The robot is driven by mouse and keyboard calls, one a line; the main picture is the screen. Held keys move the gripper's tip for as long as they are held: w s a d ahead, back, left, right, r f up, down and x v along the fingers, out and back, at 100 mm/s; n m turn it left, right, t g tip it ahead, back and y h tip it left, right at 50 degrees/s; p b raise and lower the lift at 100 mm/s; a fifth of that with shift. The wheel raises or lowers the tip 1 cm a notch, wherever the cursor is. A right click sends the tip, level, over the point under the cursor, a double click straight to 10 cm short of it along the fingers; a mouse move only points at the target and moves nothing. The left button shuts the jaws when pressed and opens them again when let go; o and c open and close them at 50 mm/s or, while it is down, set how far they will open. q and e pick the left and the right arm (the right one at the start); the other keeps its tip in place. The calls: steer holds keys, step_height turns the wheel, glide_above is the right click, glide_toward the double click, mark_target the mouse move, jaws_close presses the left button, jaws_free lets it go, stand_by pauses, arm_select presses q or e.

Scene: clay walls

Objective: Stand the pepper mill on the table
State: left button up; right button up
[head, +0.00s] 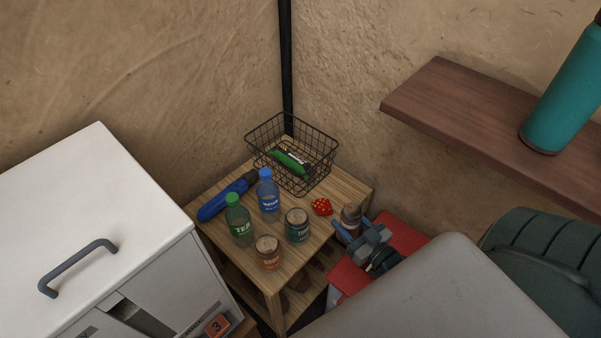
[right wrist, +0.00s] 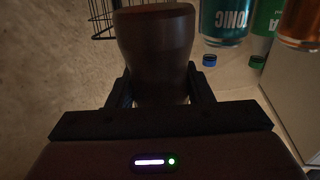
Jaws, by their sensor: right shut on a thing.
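The brown pepper mill (head: 351,214) is at the right edge of the small wooden table (head: 347,192) in the head view, close to upright. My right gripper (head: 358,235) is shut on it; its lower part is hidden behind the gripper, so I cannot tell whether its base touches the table. In the right wrist view the mill (right wrist: 155,45) stands between the two fingers (right wrist: 160,92). My left gripper is not in view.
The table holds a wire basket (head: 262,152) with a green packet, a blue bottle (head: 269,195), a green bottle (head: 238,220), a blue-handled object (head: 222,203), a teal can (head: 297,226), an orange can (head: 268,254) and a red item (head: 321,206). A white cabinet (head: 110,190) stands left; a shelf (head: 450,110) is right.

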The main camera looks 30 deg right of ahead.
steer(key=w+d, duration=0.2)
steer(key=w, duration=0.2)
steer(key=w+d+f+b, duration=0.1)
steer(key=w+d, duration=0.2)
steer(key=w, duration=0.1)
steer(key=w+d+b, duration=0.1)
steer(key=w+d, duration=0.1)
steer(key=w, duration=0.3)
steer(key=shift+d+f, duration=0.3)
steer(key=shift+f, duration=0.1)
step_height(320, 180, down, 3)
steer(key=shift+r+b, duration=0.1)
steer(key=shift+b, duration=0.35)
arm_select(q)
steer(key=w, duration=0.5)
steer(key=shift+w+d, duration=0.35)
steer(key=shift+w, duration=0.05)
arm_select(e)
steer(key=shift+a, duration=0.1)
steer(key=shift+f, duration=0.2)
steer(key=o, duration=1.1)
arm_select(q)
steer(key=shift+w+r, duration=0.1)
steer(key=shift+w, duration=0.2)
